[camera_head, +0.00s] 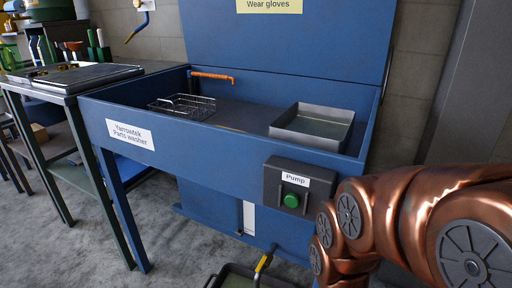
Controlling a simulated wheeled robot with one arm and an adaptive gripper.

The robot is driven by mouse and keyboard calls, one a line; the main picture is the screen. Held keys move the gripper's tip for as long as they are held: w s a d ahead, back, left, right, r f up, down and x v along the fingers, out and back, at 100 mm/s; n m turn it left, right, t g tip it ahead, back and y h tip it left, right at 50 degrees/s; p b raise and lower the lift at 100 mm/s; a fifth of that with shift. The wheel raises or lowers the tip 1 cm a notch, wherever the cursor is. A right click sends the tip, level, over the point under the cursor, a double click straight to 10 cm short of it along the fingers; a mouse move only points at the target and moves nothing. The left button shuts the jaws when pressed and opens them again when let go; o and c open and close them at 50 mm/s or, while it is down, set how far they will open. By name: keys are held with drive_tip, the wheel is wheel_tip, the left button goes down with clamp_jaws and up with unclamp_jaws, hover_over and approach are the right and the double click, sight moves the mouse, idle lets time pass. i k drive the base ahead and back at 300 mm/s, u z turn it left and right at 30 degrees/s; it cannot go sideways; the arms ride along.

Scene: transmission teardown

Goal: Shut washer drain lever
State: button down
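The blue parts washer (200,135) stands in the middle with its lid up. A short yellow lever (263,263), which looks like the drain lever, sits low at the front on a dark drain fitting (273,248). It slants down to the left, and its lower end is near the bottom edge of the picture. I cannot tell from this view whether the drain is open. A dark drain pan (226,278) lies on the floor under it, partly cut off. My copper arm fills the lower right; my gripper is not in view.
A pump box (300,186) with a green button (291,200) sticks out from the washer front above the drain. The basin holds a wire basket (182,106) and a grey tray (312,127). A workbench (60,84) stands left. Floor at lower left is clear.

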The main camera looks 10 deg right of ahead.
sight(267, 254)
drive_tip(key=z, duration=2.1)
drive_tip(key=k, duration=0.85)
drive_tip(key=u, duration=1.85)
